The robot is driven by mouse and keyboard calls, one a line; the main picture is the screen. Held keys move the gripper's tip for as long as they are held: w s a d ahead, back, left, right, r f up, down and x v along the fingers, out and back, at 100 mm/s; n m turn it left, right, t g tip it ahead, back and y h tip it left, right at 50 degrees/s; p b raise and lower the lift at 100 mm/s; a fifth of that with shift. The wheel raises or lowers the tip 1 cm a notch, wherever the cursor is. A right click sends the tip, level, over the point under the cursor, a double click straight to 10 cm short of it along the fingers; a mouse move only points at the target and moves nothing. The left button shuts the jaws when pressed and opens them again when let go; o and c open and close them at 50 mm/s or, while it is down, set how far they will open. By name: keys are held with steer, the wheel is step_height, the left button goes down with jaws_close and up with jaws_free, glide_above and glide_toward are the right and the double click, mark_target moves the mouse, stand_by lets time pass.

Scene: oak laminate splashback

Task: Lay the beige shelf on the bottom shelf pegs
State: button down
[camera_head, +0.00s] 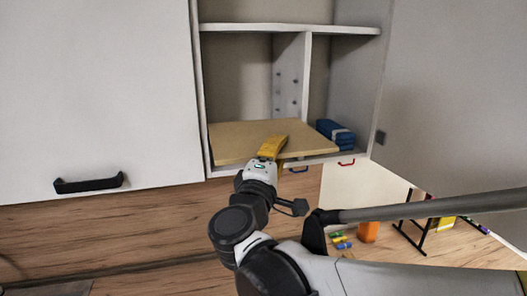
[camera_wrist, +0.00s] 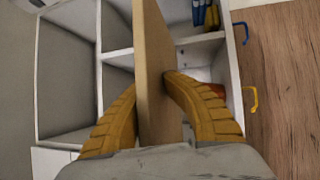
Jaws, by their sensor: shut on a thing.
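The beige shelf (camera_head: 240,138) is a flat board inside the lower left part of the open white cabinet in the head view. It looks about level, with its front edge near the cabinet's bottom front edge. My gripper (camera_head: 272,148) is shut on the board's front edge, right of its middle. In the wrist view my gripper's yellow fingers (camera_wrist: 153,105) clasp the beige board (camera_wrist: 152,60) from both sides. Shelf pegs (camera_head: 278,97) show as small dark dots on the cabinet's divider. I cannot tell whether the board touches any bottom peg; those under it are hidden.
The white cabinet (camera_head: 290,29) has a fixed upper shelf and a vertical divider. Blue items (camera_head: 335,131) lie in its right compartment, close to the board's right corner. An open door (camera_head: 455,100) stands at the right. A closed door with a black handle (camera_head: 90,183) is at the left.

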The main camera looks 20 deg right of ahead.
steer(key=shift+w+f+b, duration=0.15)
steer(key=shift+w+b, duration=1.7)
steer(key=shift+w, duration=9.35)
steer(key=shift+f+b, duration=0.45)
steer(key=shift+b, duration=0.15)
steer(key=c, duration=1.5)
jaws_free()
